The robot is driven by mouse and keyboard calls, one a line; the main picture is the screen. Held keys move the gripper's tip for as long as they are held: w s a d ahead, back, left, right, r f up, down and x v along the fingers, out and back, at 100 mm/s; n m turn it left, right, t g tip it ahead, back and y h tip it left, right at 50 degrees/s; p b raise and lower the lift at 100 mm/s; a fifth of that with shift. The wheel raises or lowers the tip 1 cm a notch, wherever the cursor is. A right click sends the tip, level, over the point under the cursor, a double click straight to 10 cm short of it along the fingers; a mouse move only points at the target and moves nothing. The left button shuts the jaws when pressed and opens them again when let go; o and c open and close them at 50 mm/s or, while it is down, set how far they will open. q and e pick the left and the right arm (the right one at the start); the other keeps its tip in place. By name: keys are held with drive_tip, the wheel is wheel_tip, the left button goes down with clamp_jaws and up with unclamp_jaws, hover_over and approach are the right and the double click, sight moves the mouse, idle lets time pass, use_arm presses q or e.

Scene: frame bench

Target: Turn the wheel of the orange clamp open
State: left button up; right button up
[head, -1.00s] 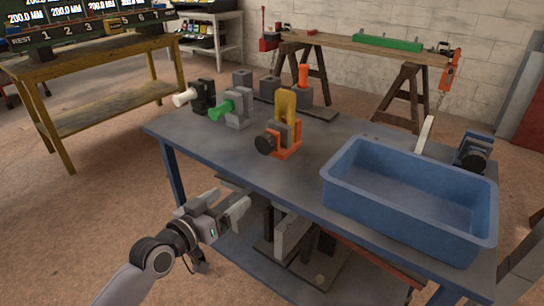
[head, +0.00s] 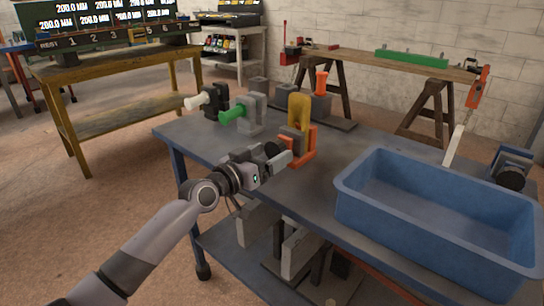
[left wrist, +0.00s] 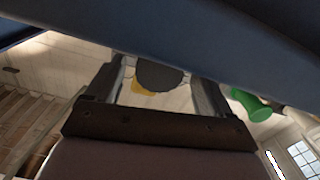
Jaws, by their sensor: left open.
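The orange clamp (head: 302,158) stands near the left part of the blue bench (head: 330,185), with a yellow piece (head: 299,110) upright in it. Its dark round wheel (head: 273,149) faces my left gripper (head: 268,158) and is partly hidden by it. The left gripper is open at the wheel. In the left wrist view, the wheel (left wrist: 159,75) shows between the two spread fingers (left wrist: 160,92), with some yellow behind it. I cannot tell whether the fingers touch the wheel. My right gripper is not in view.
A clamp with a green handle (head: 232,114) and a dark one with a white handle (head: 197,102) stand to the left. A big blue bin (head: 362,211) fills the right of the bench. Grey blocks stand behind the clamp. The bench between clamp and bin is clear.

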use_arm(q)
drive_tip(key=shift+w+d, duration=0.45)
drive_tip(key=shift+w, duration=0.1)
drive_tip(key=c, duration=1.1)
drive_tip(key=shift+o, duration=0.2)
drive_tip(key=shift+n, duration=2.2)
drive_tip(key=o, duration=1.1)
drive_tip(key=shift+c, duration=0.2)
